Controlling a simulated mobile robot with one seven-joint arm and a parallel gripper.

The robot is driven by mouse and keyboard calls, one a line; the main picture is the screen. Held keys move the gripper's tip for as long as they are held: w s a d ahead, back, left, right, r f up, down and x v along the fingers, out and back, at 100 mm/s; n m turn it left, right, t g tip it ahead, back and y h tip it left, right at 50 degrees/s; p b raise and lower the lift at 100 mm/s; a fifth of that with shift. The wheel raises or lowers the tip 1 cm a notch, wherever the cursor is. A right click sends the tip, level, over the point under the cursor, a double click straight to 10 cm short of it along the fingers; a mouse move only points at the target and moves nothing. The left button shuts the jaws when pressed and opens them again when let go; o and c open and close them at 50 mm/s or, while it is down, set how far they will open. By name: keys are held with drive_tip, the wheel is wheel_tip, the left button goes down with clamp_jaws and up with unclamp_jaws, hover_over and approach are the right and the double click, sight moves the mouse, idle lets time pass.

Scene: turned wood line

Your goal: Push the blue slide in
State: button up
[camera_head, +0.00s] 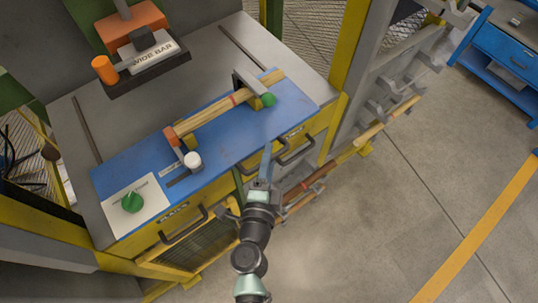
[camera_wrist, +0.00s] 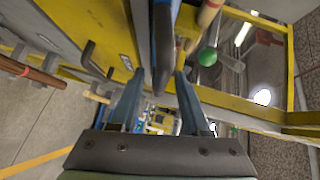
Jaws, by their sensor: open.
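The blue slide (camera_head: 225,140) is a wide blue plate lying across the grey machine bed in the head view. It carries a wooden bar (camera_head: 212,115) between an orange end and a green knob (camera_head: 268,100). My gripper (camera_head: 266,150) reaches up from below to the slide's front edge, right of the middle. In the wrist view my gripper (camera_wrist: 158,78) is open, with its two fingers apart. A blue-grey edge (camera_wrist: 163,45) shows ahead, between the fingertips. I cannot tell whether the fingers touch it.
A white knob (camera_head: 192,161) and a green knob on a white card (camera_head: 131,202) are on the slide's left part. Black handles (camera_head: 184,226) stick out of the yellow front. A rack with wooden bars (camera_head: 362,140) stands right. Open floor (camera_head: 380,220) lies lower right.

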drive_tip(key=shift+w, duration=0.15)
clamp_jaws()
idle(1.4)
